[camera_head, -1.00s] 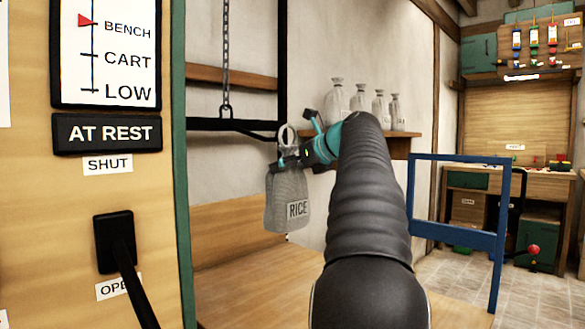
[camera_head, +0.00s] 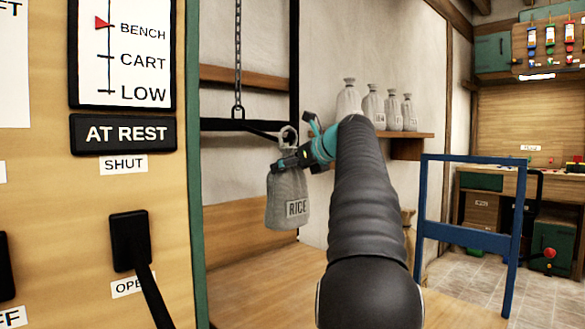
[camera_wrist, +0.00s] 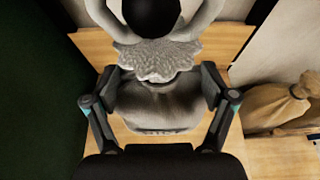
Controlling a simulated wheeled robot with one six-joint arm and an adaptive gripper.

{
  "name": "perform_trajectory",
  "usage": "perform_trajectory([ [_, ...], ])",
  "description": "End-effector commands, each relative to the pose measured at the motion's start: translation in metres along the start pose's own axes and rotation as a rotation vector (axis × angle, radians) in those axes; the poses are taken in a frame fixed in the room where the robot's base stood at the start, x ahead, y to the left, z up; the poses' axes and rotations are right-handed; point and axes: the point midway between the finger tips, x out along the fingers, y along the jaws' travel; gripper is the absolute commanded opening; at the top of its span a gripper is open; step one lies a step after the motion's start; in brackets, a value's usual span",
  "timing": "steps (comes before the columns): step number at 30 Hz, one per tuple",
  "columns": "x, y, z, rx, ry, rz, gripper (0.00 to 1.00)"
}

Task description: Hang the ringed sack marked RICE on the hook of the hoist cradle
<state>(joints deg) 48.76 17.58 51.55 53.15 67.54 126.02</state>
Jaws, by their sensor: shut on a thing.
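The grey sack marked RICE (camera_head: 288,205) hangs upright below my gripper (camera_head: 288,163). My gripper is shut on its gathered neck, and in the wrist view both fingers (camera_wrist: 160,88) press its sides. The pale ring (camera_head: 289,137) stands up above the neck. The black hoist cradle (camera_head: 220,125) hangs on a chain, with its hook (camera_head: 265,132) reaching right to the ring. In the wrist view a dark rounded end (camera_wrist: 150,14) shows inside the ring's opening. I cannot tell whether the hook passes through the ring or lies behind it.
A panel at left holds a lever (camera_head: 130,245) between SHUT and OPEN, and a sign reading AT REST (camera_head: 122,134). Several pale sacks stand on a wall shelf (camera_head: 405,145). A blue frame (camera_head: 470,235) stands at right. A brown sack (camera_wrist: 275,105) shows in the wrist view.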

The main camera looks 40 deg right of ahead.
Motion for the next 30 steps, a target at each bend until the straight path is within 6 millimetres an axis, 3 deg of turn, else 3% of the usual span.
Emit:
perform_trajectory([
  [9,0.012,0.001,0.007,-0.004,-0.004,-0.001,0.14],
  [30,0.03,0.001,-0.004,-0.003,-0.005,-0.001,0.14],
])
